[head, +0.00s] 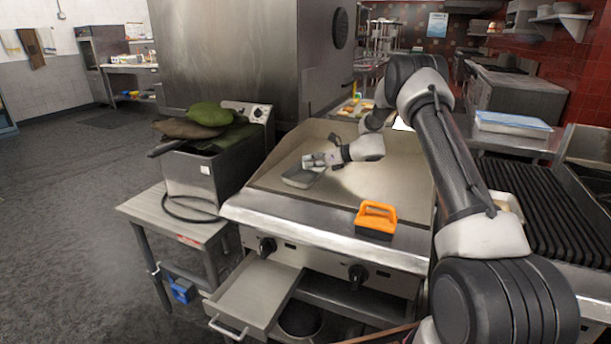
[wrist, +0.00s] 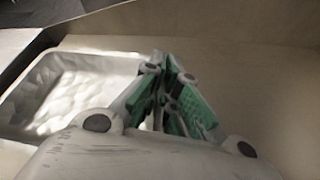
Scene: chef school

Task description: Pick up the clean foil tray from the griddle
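The foil tray (head: 303,178) is a small shallow silver pan at the left part of the griddle (head: 385,190). In the wrist view the tray (wrist: 75,92) fills the left side, with a pale, crinkled, empty inside. My gripper (head: 309,161) is at the tray's far right side. In the wrist view my gripper's green-padded fingers (wrist: 168,75) are drawn close together at the tray's right edge and look shut on its thin rim. The exact contact is partly hidden by the fingers. I cannot tell whether the tray touches the griddle or is slightly lifted.
An orange-handled block (head: 376,219) sits at the griddle's front edge. A fryer (head: 205,170) with dark green cloths stands left. A drawer (head: 258,290) is pulled open below the griddle. A ribbed grill (head: 550,210) lies right. The griddle's middle is clear.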

